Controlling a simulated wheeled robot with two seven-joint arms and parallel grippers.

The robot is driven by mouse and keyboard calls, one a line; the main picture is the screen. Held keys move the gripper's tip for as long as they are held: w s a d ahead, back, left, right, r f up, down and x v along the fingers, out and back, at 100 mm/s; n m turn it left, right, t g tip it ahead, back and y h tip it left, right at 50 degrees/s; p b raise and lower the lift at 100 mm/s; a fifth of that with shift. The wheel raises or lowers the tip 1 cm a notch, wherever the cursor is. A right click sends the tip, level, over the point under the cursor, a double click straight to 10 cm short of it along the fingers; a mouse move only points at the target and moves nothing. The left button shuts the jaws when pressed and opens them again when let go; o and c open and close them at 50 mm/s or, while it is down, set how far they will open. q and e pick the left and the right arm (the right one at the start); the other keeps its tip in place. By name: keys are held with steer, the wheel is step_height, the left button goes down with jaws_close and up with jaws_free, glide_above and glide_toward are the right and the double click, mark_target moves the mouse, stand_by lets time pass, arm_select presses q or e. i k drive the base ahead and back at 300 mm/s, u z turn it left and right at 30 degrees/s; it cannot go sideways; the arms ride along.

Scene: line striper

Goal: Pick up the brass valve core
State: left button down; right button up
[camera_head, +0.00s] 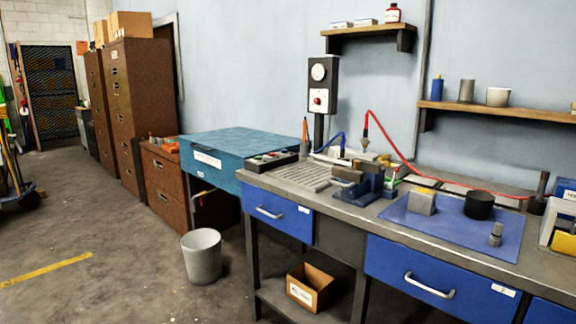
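I cannot pick out a clearly brass valve core. A small grey metallic fitting (496,234) stands upright on the blue mat (450,232), near the mat's front right; whether it is the valve core I cannot tell. A grey block (422,203) with a yellowish top and a black cup (479,206) also stand on the mat. A blue vise-like fixture (372,186) sits left of the mat, with small parts around it too small to identify. Neither of my grippers is in view.
The grey workbench (343,211) has blue drawers and a box (310,287) on its lower shelf. A red hose (398,153) arches over the bench top. A bin (202,256) stands on the floor before a blue-topped cabinet (245,143). Floor at left is mostly clear.

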mark_target(356, 163)
steer(key=u, duration=0.3)
steer(key=i, duration=0.85)
steer(key=z, duration=0.2)
